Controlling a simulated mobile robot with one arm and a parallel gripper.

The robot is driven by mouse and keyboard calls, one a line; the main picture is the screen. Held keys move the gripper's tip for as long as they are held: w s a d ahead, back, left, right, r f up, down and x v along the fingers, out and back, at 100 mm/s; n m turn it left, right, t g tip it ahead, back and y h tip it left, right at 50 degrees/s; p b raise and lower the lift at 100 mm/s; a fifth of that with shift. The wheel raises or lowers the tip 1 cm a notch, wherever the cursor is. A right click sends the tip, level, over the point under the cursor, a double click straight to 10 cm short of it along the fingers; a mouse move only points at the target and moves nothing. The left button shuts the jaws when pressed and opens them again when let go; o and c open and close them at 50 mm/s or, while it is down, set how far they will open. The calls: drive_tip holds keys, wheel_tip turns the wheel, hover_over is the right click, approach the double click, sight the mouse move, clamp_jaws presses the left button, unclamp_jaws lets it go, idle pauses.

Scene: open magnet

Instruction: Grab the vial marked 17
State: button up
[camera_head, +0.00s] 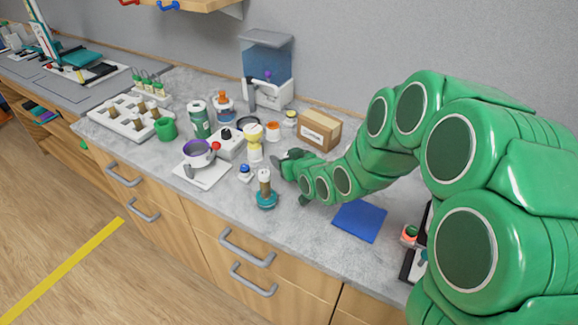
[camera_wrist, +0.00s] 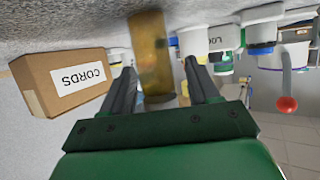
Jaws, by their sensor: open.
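In the wrist view my gripper (camera_wrist: 159,66) is open, with its two dark fingers apart. A translucent amber cylinder (camera_wrist: 152,45) that looks like a vial shows between the fingers; it is unheld, and I cannot tell how deep between them it lies. No number can be read on it. In the head view my gripper (camera_head: 287,164) is low over the counter, near the cardboard box. I cannot pick out the amber cylinder for certain there. A brown-bodied piece with a white top (camera_head: 265,182) on a teal base stands near the front edge. No mark 17 is legible.
The wrist picture is upside down. The cardboard box (camera_head: 319,131), labelled CORDS in the wrist view (camera_wrist: 66,80), stands close by. A purple pot (camera_head: 198,152), a yellow-and-white bottle (camera_head: 254,143) and jars crowd the left. A blue mat (camera_head: 359,221) lies clear at right.

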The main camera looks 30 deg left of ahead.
drive_tip(key=c, duration=1)
drive_tip(key=shift+c, duration=0.2)
drive_tip(key=shift+r, duration=0.15)
